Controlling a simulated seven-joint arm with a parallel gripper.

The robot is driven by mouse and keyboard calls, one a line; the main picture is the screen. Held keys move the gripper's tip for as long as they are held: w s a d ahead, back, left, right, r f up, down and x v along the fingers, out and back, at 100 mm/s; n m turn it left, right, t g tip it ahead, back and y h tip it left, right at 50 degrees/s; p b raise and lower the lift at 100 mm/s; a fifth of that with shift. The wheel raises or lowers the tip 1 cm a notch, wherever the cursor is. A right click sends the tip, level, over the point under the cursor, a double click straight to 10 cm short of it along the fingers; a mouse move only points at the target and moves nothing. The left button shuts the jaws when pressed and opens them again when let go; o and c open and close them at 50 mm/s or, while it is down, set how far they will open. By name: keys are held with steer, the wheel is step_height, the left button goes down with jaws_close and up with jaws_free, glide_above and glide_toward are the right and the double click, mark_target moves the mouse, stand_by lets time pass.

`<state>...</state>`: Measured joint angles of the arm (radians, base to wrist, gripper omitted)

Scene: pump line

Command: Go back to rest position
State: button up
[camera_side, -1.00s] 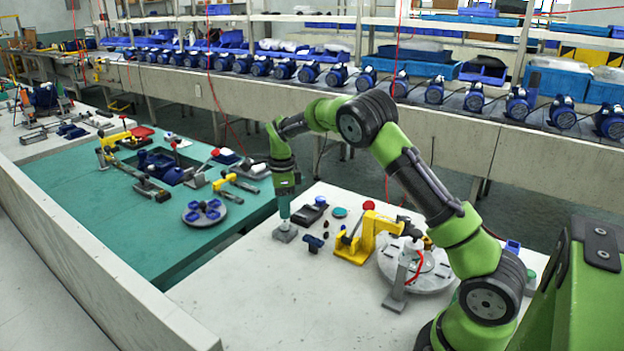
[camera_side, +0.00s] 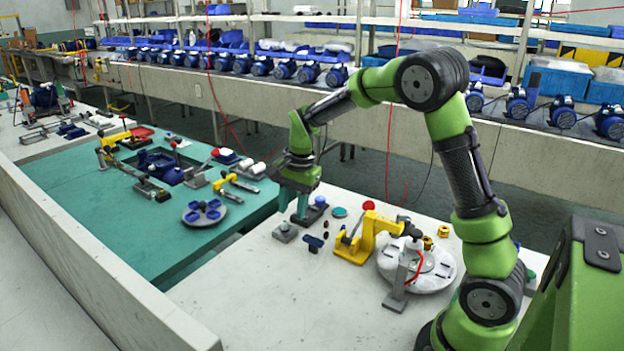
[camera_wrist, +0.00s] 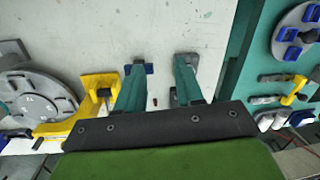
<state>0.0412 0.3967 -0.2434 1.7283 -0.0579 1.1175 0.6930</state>
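My gripper (camera_side: 291,212) hangs over the far left part of the white table. In the wrist view its two green fingers stand wide apart, with nothing held between them (camera_wrist: 159,78). A small grey block with a knob (camera_side: 285,233) sits on the table just below the gripper in the side view. In the wrist view a grey piece is partly hidden behind the right finger. My arm is bent, with its elbow high.
A small blue part (camera_side: 313,243), a yellow clamp (camera_side: 357,247) and a round grey fixture (camera_side: 436,273) stand on the white table. The teal table (camera_side: 110,215) holds more clamps and a round plate with blue pads (camera_side: 204,213). The white table's front is clear.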

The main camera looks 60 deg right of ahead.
steer(key=s+a+r+n+t, duration=0.2)
steer(key=s+a+r+n, duration=0.2)
steer(key=s, duration=0.2)
steer(key=s+a+r+n+t, duration=0.2)
steer(key=s+a+r+n, duration=0.1)
steer(key=s, duration=0.4)
steer(key=s+a+r+n+t+y, duration=0.1)
steer(key=s+a+r+n+t, duration=0.1)
steer(key=s+a+r+n, duration=0.2)
steer(key=s+n, duration=0.1)
steer(key=s, duration=0.1)
steer(key=shift+s+a+r, duration=0.3)
steer(key=shift+s+r, duration=0.1)
